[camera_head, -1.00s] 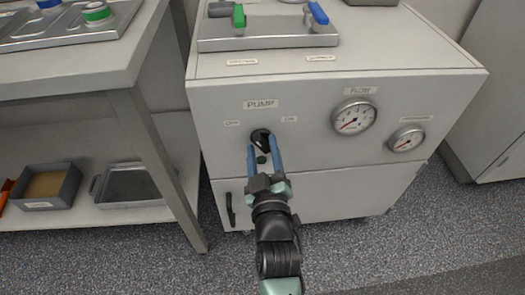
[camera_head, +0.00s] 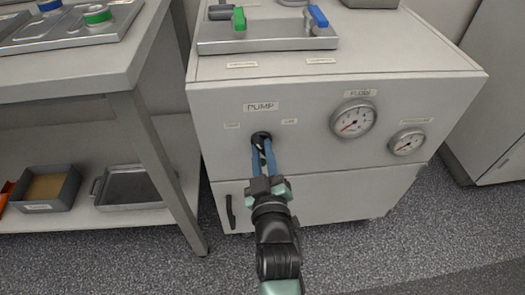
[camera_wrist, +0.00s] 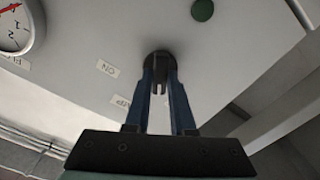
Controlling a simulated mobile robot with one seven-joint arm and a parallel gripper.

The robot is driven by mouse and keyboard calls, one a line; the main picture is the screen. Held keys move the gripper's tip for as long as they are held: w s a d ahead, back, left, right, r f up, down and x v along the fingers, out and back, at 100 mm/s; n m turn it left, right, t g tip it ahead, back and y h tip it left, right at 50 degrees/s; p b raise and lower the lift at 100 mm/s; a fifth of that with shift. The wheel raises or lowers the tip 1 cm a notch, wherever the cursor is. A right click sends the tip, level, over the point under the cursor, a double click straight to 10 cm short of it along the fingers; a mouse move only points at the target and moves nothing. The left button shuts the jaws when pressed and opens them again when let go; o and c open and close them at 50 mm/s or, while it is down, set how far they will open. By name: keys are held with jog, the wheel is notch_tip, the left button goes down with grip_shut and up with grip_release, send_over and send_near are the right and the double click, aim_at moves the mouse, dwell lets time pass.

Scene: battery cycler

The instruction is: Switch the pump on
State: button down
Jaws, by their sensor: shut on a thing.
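The pump knob (camera_head: 261,136) is a black rotary switch on the white cabinet front, below the PUMP label (camera_head: 261,107). Small labels sit at its upper left (camera_head: 232,126) and upper right (camera_head: 289,121), too blurred to read surely in the head view. My gripper (camera_head: 263,150) has its blue fingers closed on the knob, hiding much of it. In the wrist view, the fingertips meet at the black knob (camera_wrist: 160,62). A dark green round lamp or button (camera_wrist: 202,10) is beside the knob there and hidden in the head view. The knob's exact angle cannot be told.
A flow gauge (camera_head: 353,119) and a smaller gauge (camera_head: 407,142) are right of the knob. A black door handle (camera_head: 230,212) is below left. A table leg (camera_head: 160,170) stands at left.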

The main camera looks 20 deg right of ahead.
jog(key=m+p, duration=0.1)
jog(key=m, duration=0.4)
jog(key=shift+d+m+p, duration=0.1)
jog(key=shift+m+p, duration=0.2)
jog(key=shift+p, duration=0.1)
jog(key=m+p, duration=0.1)
jog(key=m, duration=0.5)
dwell(0.4)
jog(key=c, duration=0.8)
grip_release()
jog(key=shift+o, duration=0.2)
jog(key=shift+s, duration=0.1)
jog(key=p+v, duration=0.2)
jog(key=v, duration=1.1)
